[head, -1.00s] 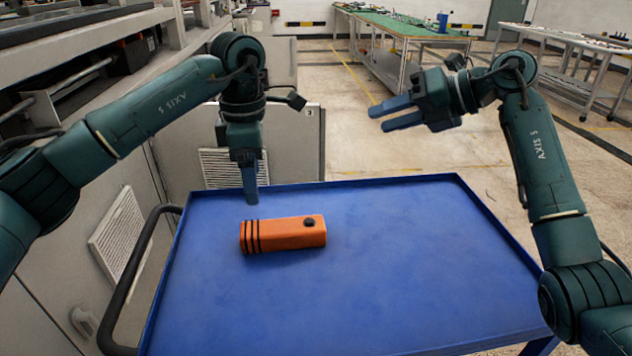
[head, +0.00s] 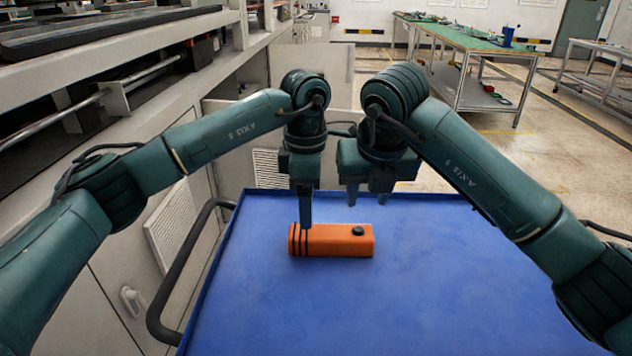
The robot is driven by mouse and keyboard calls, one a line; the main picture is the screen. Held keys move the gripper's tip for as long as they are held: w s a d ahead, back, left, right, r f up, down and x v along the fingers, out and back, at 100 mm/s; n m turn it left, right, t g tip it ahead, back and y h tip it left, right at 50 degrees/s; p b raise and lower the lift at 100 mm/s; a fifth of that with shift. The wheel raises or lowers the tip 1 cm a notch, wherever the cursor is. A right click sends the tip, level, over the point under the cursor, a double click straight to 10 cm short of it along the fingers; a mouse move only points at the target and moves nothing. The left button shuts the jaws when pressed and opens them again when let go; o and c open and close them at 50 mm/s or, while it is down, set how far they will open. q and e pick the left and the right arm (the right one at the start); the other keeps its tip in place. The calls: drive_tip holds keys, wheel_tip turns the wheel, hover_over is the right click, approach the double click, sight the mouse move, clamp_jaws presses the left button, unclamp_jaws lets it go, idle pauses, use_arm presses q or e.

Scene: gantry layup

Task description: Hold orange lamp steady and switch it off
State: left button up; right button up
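The orange lamp (head: 338,240) lies on its side on the blue tray table (head: 440,290). Its left end has black stripes, and a round black button (head: 358,231) sits on top near its right end. My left gripper (head: 306,212) points down at the striped end, and its fingertip overlaps the lamp there. Only one left finger shows clearly, so I cannot tell whether it grips the lamp. My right gripper (head: 367,195) points down, open and empty, with two fingers apart. It is above and apart from the lamp, near the button end.
The blue surface to the right of and in front of the lamp is clear. A dark handle rail (head: 172,275) runs along the table's left side. Grey cabinets and machinery stand at the left. A green-topped bench (head: 470,38) is far behind.

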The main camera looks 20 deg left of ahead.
sight(308, 231)
use_arm(q)
wheel_tip(308, 231, down, 9)
drive_tip(key=shift+r, duration=0.2)
drive_tip(key=shift+c, duration=0.3)
drive_tip(key=c, duration=1.1)
drive_tip(key=shift+c, duration=0.2)
use_arm(e)
clamp_jaws()
idle(2.8)
